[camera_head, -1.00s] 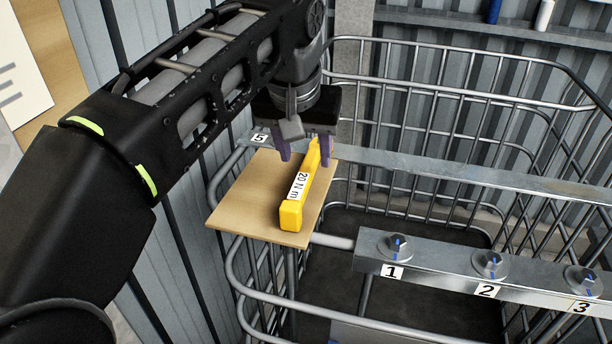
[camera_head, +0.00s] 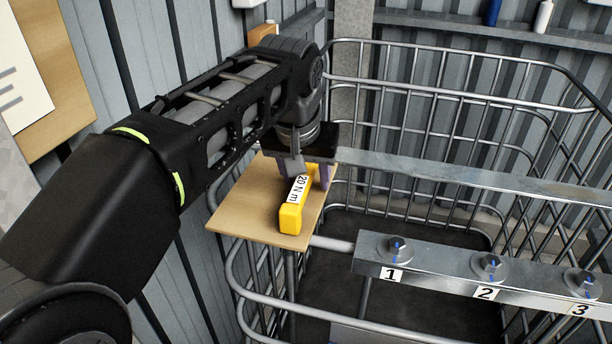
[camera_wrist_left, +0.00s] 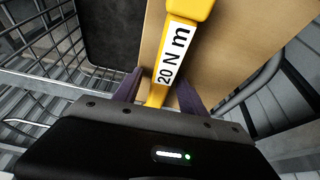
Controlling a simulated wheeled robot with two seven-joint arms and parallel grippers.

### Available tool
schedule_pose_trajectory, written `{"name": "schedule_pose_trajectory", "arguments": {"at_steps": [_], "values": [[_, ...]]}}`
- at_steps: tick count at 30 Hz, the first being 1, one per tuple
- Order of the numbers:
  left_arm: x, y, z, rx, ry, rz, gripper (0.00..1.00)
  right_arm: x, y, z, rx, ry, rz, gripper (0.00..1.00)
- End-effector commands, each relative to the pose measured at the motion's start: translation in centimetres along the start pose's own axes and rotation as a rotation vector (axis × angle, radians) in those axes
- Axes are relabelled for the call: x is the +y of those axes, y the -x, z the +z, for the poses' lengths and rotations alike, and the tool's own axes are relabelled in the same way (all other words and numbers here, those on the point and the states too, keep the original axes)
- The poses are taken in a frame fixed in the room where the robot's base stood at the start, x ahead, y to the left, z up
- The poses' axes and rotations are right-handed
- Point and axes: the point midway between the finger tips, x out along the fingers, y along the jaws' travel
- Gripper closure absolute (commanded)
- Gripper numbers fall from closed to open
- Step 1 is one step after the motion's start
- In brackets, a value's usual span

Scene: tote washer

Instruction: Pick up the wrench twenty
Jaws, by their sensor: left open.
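The wrench twenty is a yellow bar (camera_head: 291,217) with a white label reading "20 N m". It lies on a tan wooden board (camera_head: 239,213) at the left of the metal cage. My left gripper (camera_head: 305,178) is open and low over the wrench's far end, which it partly hides. In the left wrist view the two purple fingers (camera_wrist_left: 156,92) stand on either side of the narrow yellow part of the wrench (camera_wrist_left: 173,58). I cannot tell whether either finger touches it. My right gripper is not in view.
A metal rail with knobs numbered 1, 2 and 3 (camera_head: 440,272) runs to the right of the board. A second flat rail (camera_head: 470,178) crosses behind it. Wire cage bars (camera_head: 450,97) surround the area. A wall shelf with bottles (camera_head: 450,22) is at the back.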

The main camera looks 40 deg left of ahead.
Motion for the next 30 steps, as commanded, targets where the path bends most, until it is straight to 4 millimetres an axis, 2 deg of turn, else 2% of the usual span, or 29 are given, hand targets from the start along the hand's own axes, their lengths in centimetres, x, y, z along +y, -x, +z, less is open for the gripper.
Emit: {"name": "schedule_pose_trajectory", "arguments": {"at_steps": [15, 30], "values": [[0.0, 0.04, 0.01, 0.0, 0.0, 0.0, 0.52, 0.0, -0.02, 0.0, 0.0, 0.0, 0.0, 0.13], [0.0, 0.04, 0.01, 0.0, 0.0, 0.0, 0.93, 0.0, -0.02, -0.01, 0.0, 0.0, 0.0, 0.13]]}}
